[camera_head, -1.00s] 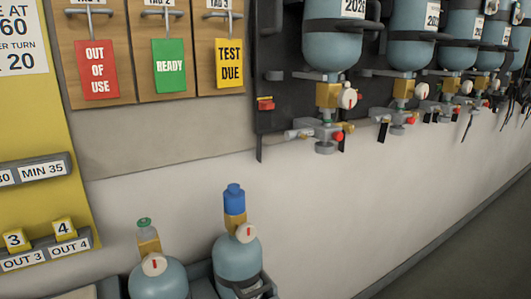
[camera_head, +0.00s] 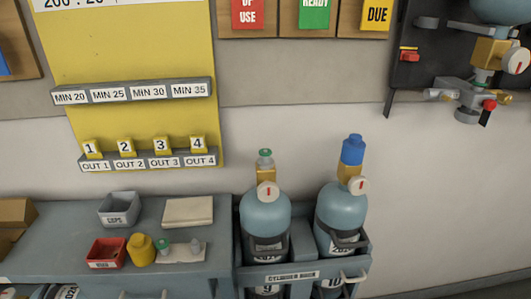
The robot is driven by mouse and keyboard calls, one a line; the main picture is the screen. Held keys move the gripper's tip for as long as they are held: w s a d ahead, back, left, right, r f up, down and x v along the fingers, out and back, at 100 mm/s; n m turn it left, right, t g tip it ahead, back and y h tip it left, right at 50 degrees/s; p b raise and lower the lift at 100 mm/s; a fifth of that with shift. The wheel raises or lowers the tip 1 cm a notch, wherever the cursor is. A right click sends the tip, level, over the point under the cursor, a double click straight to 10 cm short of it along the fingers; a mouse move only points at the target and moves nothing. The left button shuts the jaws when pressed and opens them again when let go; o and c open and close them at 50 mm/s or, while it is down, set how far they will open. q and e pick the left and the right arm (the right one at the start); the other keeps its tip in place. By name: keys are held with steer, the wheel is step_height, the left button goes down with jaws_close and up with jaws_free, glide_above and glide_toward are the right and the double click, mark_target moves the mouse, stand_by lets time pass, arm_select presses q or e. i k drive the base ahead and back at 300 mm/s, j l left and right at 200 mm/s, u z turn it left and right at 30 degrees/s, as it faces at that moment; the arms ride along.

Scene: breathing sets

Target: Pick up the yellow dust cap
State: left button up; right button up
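The yellow dust cap (camera_head: 141,250) stands on the grey-blue bench top (camera_head: 80,222) at the lower left, between a small red bin (camera_head: 107,254) and a pale cloth or pad (camera_head: 186,254) with small fittings on it. It looks like a short yellow cylinder with a narrower top. Neither of my grippers is in view.
A grey bin labelled CAPS (camera_head: 119,209) and a folded cream cloth (camera_head: 188,212) lie behind. Two blue cylinders (camera_head: 265,222) (camera_head: 341,212) stand in a rack on the right; the right one has a blue cap (camera_head: 352,149). A yellow board (camera_head: 130,60) hangs on the wall.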

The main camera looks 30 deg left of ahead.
mark_target(140, 247)
steer(key=u, duration=1.8)
